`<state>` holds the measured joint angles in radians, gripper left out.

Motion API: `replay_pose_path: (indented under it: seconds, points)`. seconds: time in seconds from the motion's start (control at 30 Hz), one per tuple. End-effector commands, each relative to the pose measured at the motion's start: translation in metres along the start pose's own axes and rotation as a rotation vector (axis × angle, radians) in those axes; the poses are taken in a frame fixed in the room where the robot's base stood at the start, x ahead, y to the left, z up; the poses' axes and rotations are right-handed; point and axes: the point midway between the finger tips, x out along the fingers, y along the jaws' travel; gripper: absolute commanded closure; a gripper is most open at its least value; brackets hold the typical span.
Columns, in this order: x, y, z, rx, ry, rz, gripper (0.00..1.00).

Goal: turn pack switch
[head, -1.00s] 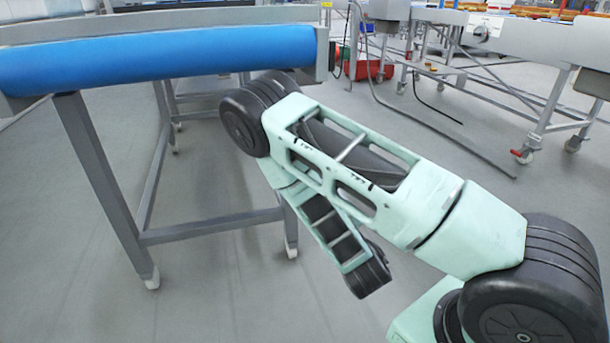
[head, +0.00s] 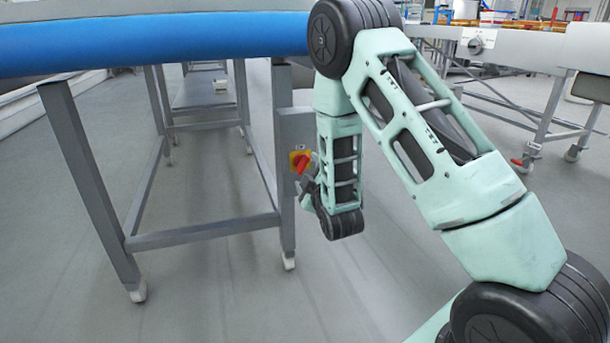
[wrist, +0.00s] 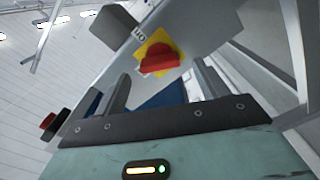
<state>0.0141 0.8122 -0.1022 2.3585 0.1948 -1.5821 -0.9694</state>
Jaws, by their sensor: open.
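The pack switch is a red knob (head: 301,162) on a yellow plate, on a grey box at the conveyor's right leg. In the wrist view the red knob (wrist: 159,63) sits near the middle, its handle lying roughly across the picture, slightly tilted. A small label is beside the yellow plate. My gripper (head: 308,186) is close to the switch in the head view, partly hidden by my arm. In the wrist view my gripper (wrist: 160,78) is open, with the knob beyond and between its fingers. Nothing is held, and I cannot tell any contact.
The blue conveyor (head: 150,42) on grey legs stands at the left, above the switch box. Another conveyor table (head: 520,48) on castors stands at the right back. A small red and black part (wrist: 52,124) shows at the wrist view's left. Grey floor (head: 200,300) is clear in front.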

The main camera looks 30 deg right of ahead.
Motion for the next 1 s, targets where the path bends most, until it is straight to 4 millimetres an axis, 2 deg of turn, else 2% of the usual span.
replay_pose_path:
  seconds: [0.1, 0.23, 0.6, 0.77, 1.0]
  points:
    - [0.018, -0.001, 0.0, 0.0, 0.002, 0.003, 0.27]
    - [0.029, 0.0, 0.0, 0.0, 0.0, 0.002, 0.27]
    - [0.034, 0.0, 0.0, 0.0, 0.0, 0.0, 0.27]
    - [0.034, 0.0, 0.0, 0.0, 0.0, 0.0, 0.72]
    - [0.034, 0.0, 0.0, 0.011, 0.0, 0.0, 0.72]
